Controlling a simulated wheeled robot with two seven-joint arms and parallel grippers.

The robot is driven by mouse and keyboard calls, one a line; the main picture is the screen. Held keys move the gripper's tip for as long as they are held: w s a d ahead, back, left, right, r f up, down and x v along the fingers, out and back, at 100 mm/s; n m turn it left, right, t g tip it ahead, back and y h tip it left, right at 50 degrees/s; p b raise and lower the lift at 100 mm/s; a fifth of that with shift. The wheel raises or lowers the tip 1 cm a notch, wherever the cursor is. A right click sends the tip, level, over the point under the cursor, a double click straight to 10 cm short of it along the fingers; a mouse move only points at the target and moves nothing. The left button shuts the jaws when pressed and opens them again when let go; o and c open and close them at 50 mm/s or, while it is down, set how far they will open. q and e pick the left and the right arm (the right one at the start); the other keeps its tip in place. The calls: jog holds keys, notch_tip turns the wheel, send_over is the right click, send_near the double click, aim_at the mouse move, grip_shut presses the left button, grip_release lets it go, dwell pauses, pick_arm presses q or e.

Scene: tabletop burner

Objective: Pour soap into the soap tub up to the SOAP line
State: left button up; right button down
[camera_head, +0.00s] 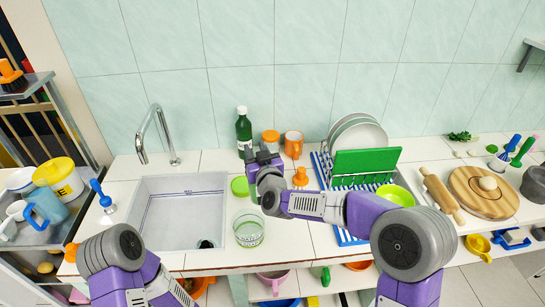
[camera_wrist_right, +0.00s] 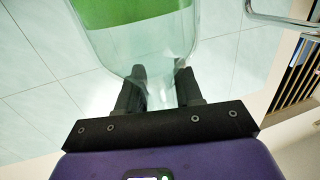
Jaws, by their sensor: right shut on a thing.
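My right gripper (camera_head: 256,180) is shut on a clear container of green liquid (camera_wrist_right: 135,25). In the right wrist view, the gripper's dark fingers (camera_wrist_right: 160,85) close around part of its clear wall. In the head view, a lime-green patch, probably its liquid (camera_head: 240,187), shows just left of the gripper; its clear walls are hard to make out. A clear tub with a green line (camera_head: 248,232) stands below it, near the counter's front edge; any lettering is too small to read. My left gripper is not in view; only the left arm shows.
A sink (camera_head: 170,214) with a blue marked line and a tap (camera_head: 160,130) lies to the left. A dark green bottle (camera_head: 243,130), orange jar (camera_head: 270,139) and orange mug (camera_head: 293,142) stand behind the gripper. A dish rack with plates (camera_head: 358,140) stands to the right.

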jog(key=s+a+n+g+y, duration=0.3)
jog(key=a+n+g+y, duration=0.45)
jog(key=n+y, duration=0.2)
jog(key=s+d+r+n+g+y, duration=0.2)
jog(key=s+d+r+n+g, duration=0.3)
jog(key=g, duration=0.7)
jog(key=shift+s+d+n, duration=0.3)
jog(key=shift+s+n, duration=0.75)
jog(key=shift+s, duration=0.2)
jog(key=shift+r+y, duration=0.2)
jog(key=shift+y, duration=0.15)
